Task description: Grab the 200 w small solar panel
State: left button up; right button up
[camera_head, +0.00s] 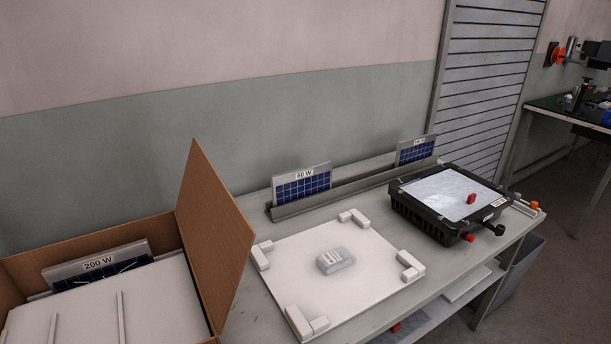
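A blue solar panel (72,284) with a grey top band and a white "200 W" label stands tilted at the back of the open cardboard box (213,235) at lower left. Its lower part is hidden behind a white insert (165,300) in the box. Neither of my grippers is in view.
A white board (300,262) with corner blocks lies on the table (447,256), with a small grey packet (335,260) on it. A black floodlight housing (420,214) stands to its right. The box's raised flap stands between the box and the table.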

aim_at(81, 271)
jog(key=u, duration=1.3)
jog(key=k+j+z, duration=0.55)
jog(key=k+z, duration=0.25)
jog(key=i, duration=0.1)
